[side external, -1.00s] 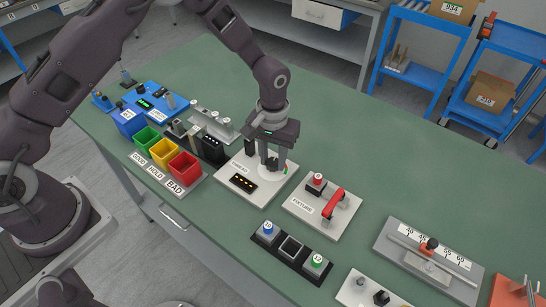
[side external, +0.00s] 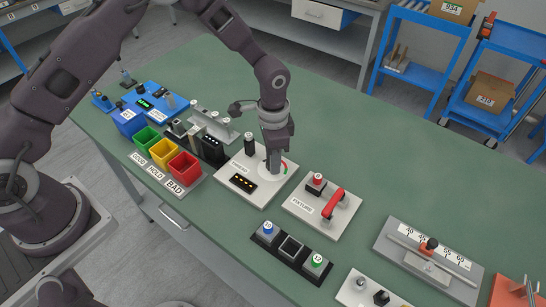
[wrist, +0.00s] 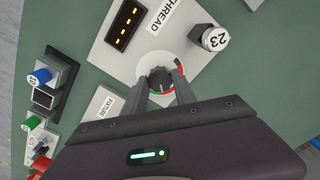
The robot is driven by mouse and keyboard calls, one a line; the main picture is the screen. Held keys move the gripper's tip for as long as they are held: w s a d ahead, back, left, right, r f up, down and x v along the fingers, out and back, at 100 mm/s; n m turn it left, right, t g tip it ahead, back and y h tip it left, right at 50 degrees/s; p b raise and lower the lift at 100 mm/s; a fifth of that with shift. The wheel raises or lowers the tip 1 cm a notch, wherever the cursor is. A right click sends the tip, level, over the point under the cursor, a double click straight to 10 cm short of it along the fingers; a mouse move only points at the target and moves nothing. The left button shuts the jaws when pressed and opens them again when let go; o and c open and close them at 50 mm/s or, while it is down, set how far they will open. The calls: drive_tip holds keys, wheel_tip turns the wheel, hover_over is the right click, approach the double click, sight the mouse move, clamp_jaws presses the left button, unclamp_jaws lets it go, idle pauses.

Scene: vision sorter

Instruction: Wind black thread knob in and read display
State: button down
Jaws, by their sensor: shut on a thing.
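The white thread station (side external: 234,164) stands on the green bench, and its label reads THREAD in the wrist view (wrist: 185,10). Its black knob (wrist: 160,80) sits on a round white dial with a red and green arc. My gripper (wrist: 160,88) points down and is shut on the knob, one finger on each side. In the side view my gripper (side external: 273,170) mostly hides the knob. The display (wrist: 125,23) shows small amber marks, too small to read; it also shows in the side view (side external: 243,183). A dark cylinder (side external: 250,145), its light top marked 23, stands upright on the station.
A fixture station (side external: 322,205) with a red handle lies to the right. Green, yellow and red bins (side external: 184,168) stand to the left. A button panel (side external: 291,248) with blue and green buttons lies in front. The bench behind the stations is clear.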

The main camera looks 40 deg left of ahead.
drive_tip(key=m, duration=0.4)
drive_tip(key=shift+w+r+m, duration=0.1)
drive_tip(key=shift+m, duration=2.5)
drive_tip(key=c, duration=1)
unclamp_jaws()
wheel_tip(320, 180, up, 7)
